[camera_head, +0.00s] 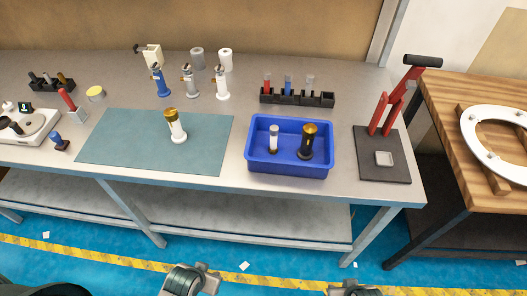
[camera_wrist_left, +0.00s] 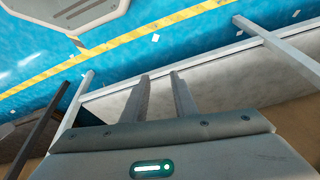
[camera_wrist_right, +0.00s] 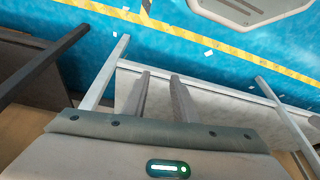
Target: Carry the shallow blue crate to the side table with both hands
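The shallow blue crate (camera_head: 258,165) stands on the grey workbench, right of the teal mat. A small white and silver piece (camera_head: 273,138) and a dark piece with a gold top (camera_head: 308,142) stand inside it. The wooden side table (camera_head: 455,90) is at the right edge of the head view. My left gripper (camera_wrist_left: 163,92) is open and empty. My right gripper (camera_wrist_right: 160,95) is also open and empty. Both are low in front of the bench, apart from the crate. In the head view only their upper parts show at the bottom edge.
A press with a red lever (camera_head: 388,112) stands between crate and side table. A white toilet seat (camera_head: 470,125) lies on a wooden frame on the side table. A black rack (camera_head: 297,97) is behind the crate. A white and gold piece (camera_head: 175,127) stands on the teal mat (camera_head: 110,140).

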